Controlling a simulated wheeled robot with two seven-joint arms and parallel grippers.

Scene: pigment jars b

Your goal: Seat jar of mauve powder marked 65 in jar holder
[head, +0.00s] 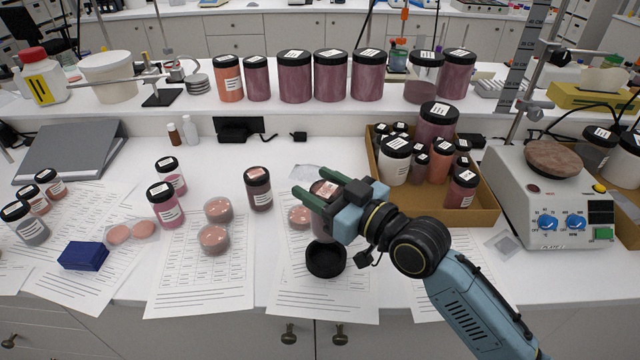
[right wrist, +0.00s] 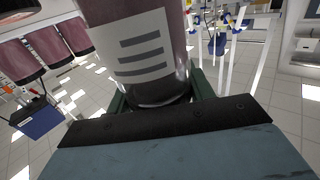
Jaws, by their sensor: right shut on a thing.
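My right gripper (head: 319,187) is shut on a jar (head: 325,190) of mauve powder, with one green finger on each side of it. The jar's white label and mauve body fill the top of the right wrist view (right wrist: 145,48); I cannot read a number on it. In the head view the gripper hides much of the jar's body. The jar holder (head: 326,274), a round black cup with an open, empty top, stands on the bench just below the gripper in the picture, near the front edge. The held jar is apart from it. My left gripper is not in view.
Left of the gripper stand a dark-lidded jar (head: 258,188) and several round pink sample dishes (head: 215,238) on papers. A cardboard tray (head: 480,212) of jars and a hotplate (head: 550,200) stand to the right. A raised shelf with large jars (head: 330,75) runs behind.

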